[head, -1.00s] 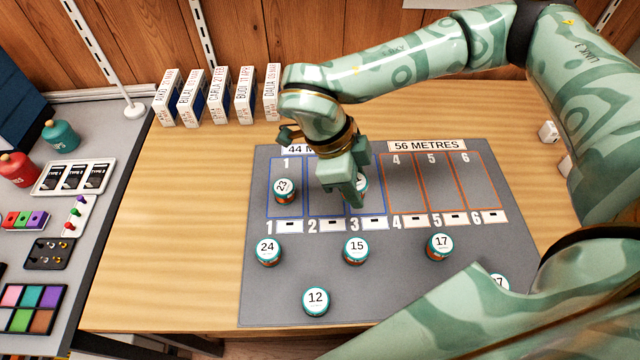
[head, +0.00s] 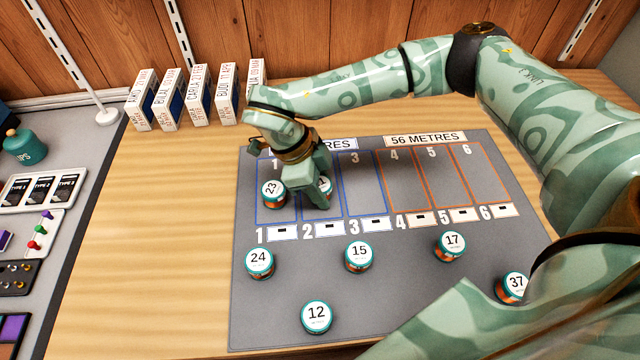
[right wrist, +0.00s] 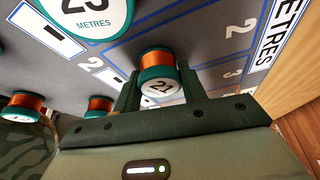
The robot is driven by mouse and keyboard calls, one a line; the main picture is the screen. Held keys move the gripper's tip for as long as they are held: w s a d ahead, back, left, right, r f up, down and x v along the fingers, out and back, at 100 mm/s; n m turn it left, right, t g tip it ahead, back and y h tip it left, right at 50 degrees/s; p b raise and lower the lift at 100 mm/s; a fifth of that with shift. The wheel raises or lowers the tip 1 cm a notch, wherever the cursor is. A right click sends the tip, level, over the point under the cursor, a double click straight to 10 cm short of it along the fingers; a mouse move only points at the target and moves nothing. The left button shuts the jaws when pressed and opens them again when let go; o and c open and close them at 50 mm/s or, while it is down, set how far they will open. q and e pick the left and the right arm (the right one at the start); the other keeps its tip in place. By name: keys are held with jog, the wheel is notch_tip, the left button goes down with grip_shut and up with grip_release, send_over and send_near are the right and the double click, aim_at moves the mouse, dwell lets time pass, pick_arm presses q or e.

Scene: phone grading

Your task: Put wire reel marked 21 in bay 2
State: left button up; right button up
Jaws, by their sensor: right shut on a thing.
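The wire reel marked 21 (right wrist: 157,60), with teal ends and copper wire, is between the fingers of my right gripper (right wrist: 155,92) in the right wrist view. In the head view my right gripper (head: 317,203) is shut on it over bay 2 (head: 314,210), and only part of the reel (head: 326,185) shows behind the fingers. I cannot tell whether the reel touches the mat. Bay 2 is a blue outline under the 44 metres label, largely covered by the gripper. My left gripper is not in view.
The reel marked 23 (head: 272,193) stands in bay 1, close left of my gripper. Bay 3 (head: 365,190) and the orange bays are empty. Reels 24 (head: 259,263), 15 (head: 359,256), 17 (head: 450,246), 12 (head: 316,317) and 37 (head: 511,288) stand on the front of the grey mat (head: 410,310).

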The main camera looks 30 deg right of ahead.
jog(key=o, duration=1)
jog(key=shift+f, duration=0.15)
jog(key=shift+c, duration=0.2)
pick_arm(q)
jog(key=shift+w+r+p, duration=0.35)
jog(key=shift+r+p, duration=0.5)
jog(key=shift+p, duration=0.1)
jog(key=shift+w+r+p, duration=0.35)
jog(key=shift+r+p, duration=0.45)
jog(key=shift+p, duration=0.1)
pick_arm(e)
jog(key=v, duration=1.2)
